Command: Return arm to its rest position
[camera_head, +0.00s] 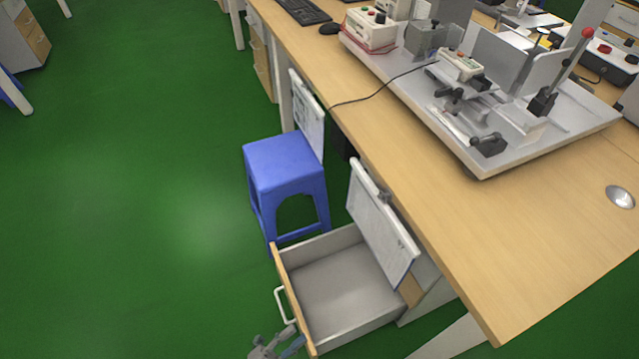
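My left gripper (277,346) shows at the bottom edge, cut off by the frame, just left of the open drawer's front. It is close to the lower end of the white drawer handle (285,305); I cannot tell whether it touches it. Its fingers are small and partly cropped, so I cannot tell whether they are open or shut. No object shows in it. My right gripper is not in view.
An empty drawer (335,285) stands pulled out under the wooden desk (510,255). A blue stool (284,165) is behind it. A clipboard (380,230) hangs at the desk's side. A test machine (500,110) stands on top. Green floor (120,220) is clear at left.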

